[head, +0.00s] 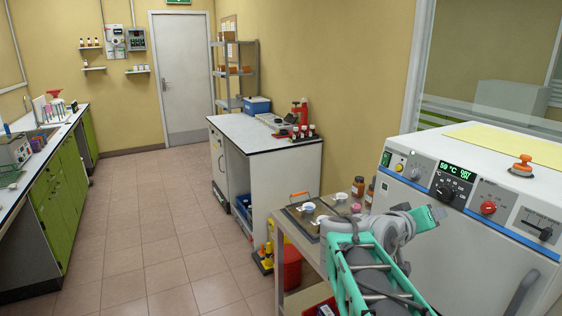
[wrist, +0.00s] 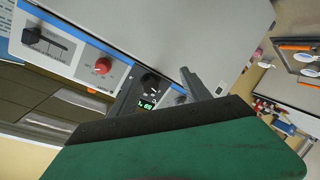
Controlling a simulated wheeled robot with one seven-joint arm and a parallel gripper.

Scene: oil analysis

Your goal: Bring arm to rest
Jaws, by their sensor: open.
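My arm reaches up from the bottom right of the head view, with green and grey links. My gripper (head: 438,213) is at its end, beside the front of a white oven-like machine (head: 460,245). In the wrist view the two dark fingers of my gripper (wrist: 158,84) are apart, with nothing seen between them. Behind them is the machine's front panel, with its red knob (wrist: 103,66), black dial and lit green display (wrist: 146,105). The display also shows in the head view (head: 455,171).
A small side table (head: 312,248) with a tray and jars stands left of my gripper. A white-topped cabinet (head: 240,135) with red-capped bottles is beyond it. A green counter (head: 72,165) runs along the left. The tiled floor (head: 165,220) between is clear.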

